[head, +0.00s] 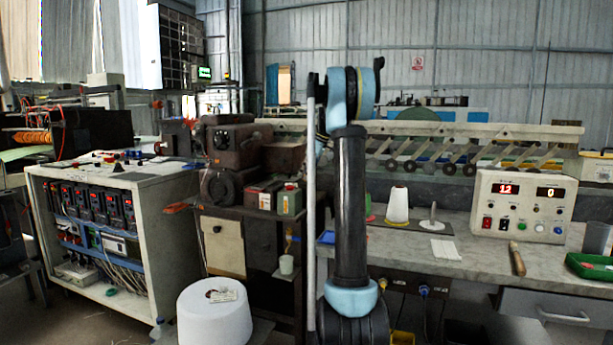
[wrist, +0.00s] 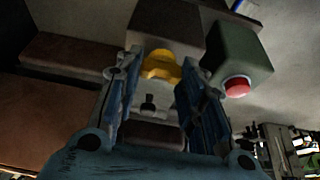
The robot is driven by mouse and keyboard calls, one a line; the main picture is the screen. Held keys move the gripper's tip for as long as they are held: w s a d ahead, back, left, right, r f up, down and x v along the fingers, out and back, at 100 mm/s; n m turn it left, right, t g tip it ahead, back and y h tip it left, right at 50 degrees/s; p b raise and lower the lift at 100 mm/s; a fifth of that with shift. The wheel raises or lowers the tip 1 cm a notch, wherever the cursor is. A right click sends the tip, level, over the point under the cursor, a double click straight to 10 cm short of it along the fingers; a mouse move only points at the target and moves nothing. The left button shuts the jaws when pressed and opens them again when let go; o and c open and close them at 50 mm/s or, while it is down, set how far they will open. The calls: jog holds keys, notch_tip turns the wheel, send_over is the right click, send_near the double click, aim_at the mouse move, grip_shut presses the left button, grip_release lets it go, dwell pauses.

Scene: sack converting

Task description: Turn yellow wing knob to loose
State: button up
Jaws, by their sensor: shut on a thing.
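The yellow wing knob (wrist: 160,65) shows in the wrist view, above the middle of the picture, in front of a dark brown housing. My gripper (wrist: 159,74) has its two blue fingers on either side of the knob and is shut on it. The finger pads partly cover the knob's sides, so its exact turn angle is hard to read. In the head view my arm stands upright in the middle, and I cannot make out the gripper or its hold on the knob there.
A green box (wrist: 238,62) with a red button (wrist: 238,86) sits close to the right finger in the wrist view. In the head view, a white cone (head: 397,206) and a control box (head: 523,206) stand on the bench (head: 470,254). A large white spool (head: 214,318) stands in front.

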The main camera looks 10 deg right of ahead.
jog(key=o, duration=1.1)
jog(key=shift+v, duration=3.7)
jog(key=shift+d, duration=0.1)
jog(key=s+a+f+m+h, duration=0.1)
jog(key=s+a+f+m, duration=0.15)
jog(key=s, duration=0.75)
jog(key=s+a+f+m, duration=0.2)
jog(key=s+f, duration=0.1)
jog(key=s, duration=0.6)
jog(key=s+a+f+m+h, duration=0.1)
jog(key=s+a+f+m, duration=0.15)
jog(key=s, duration=0.75)
jog(key=s+f+m, duration=0.1)
jog(key=s+f, duration=0.6)
jog(key=s, duration=0.1)
jog(key=s+f+m+h, duration=0.1)
jog(key=s+f+m, duration=0.1)
jog(key=s+f, duration=0.6)
jog(key=s+f+m, duration=0.2)
jog(key=s+f, duration=0.5)
jog(key=s, duration=0.1)
jog(key=shift+s+d+f+h, duration=0.15)
jog(key=shift+d+f+h, duration=0.2)
jog(key=shift+d+h, duration=0.05)
